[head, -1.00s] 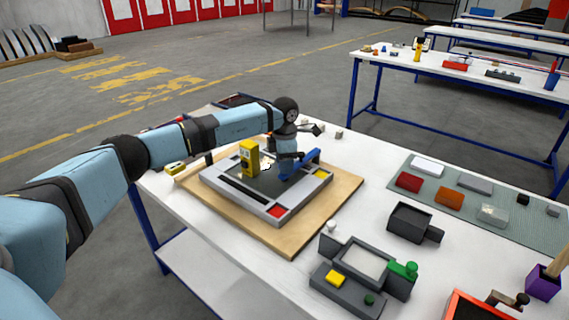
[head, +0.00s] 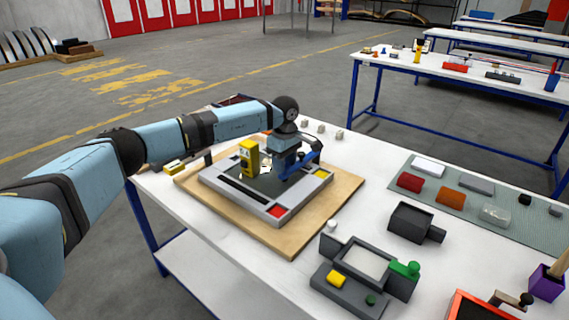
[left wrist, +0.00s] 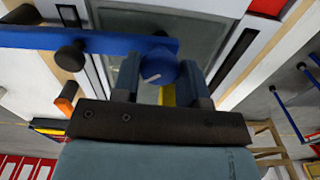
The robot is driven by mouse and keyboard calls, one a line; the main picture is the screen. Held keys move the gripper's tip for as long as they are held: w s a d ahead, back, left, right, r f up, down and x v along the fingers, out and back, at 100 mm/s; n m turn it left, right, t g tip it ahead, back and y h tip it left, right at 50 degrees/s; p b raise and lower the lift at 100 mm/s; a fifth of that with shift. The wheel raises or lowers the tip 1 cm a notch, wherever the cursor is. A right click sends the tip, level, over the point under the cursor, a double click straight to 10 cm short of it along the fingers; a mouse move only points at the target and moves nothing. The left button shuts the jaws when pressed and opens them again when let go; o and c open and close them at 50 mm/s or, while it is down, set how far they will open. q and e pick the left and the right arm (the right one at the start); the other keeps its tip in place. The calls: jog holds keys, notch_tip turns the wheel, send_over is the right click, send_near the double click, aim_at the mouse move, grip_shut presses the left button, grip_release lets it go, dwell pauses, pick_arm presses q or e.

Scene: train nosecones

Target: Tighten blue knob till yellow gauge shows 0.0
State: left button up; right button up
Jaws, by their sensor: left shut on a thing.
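A yellow gauge (head: 249,158) stands upright on the grey fixture plate (head: 222,190); its reading is too small to make out. My left gripper (head: 283,168) points down at the plate, just right of the gauge. The left wrist view shows the round blue knob (left wrist: 158,66) between the two fingers of my left gripper (left wrist: 159,80), which is shut on it. In the head view the gripper mostly hides the knob. A blue bar (left wrist: 95,40) runs beside the knob in the left wrist view. My right gripper is not in view.
The plate lies on a wooden board (head: 293,238) on a white table. A dark grey device with a green knob (head: 406,269) stands in front at the right. A green mat (head: 520,223) with several small blocks lies farther right. Another table (head: 480,75) stands behind.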

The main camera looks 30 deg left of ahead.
pick_arm(q)
jog(key=m, duration=0.2)
jog(key=shift+r+m, duration=0.1)
jog(key=shift+m, duration=0.2)
jog(key=shift+m+b, duration=0.3)
jog(key=shift+m, duration=1.6)
jog(key=o, duration=0.9)
notch_tip(320, 180, up, 14)
jog(key=shift+f, duration=0.1)
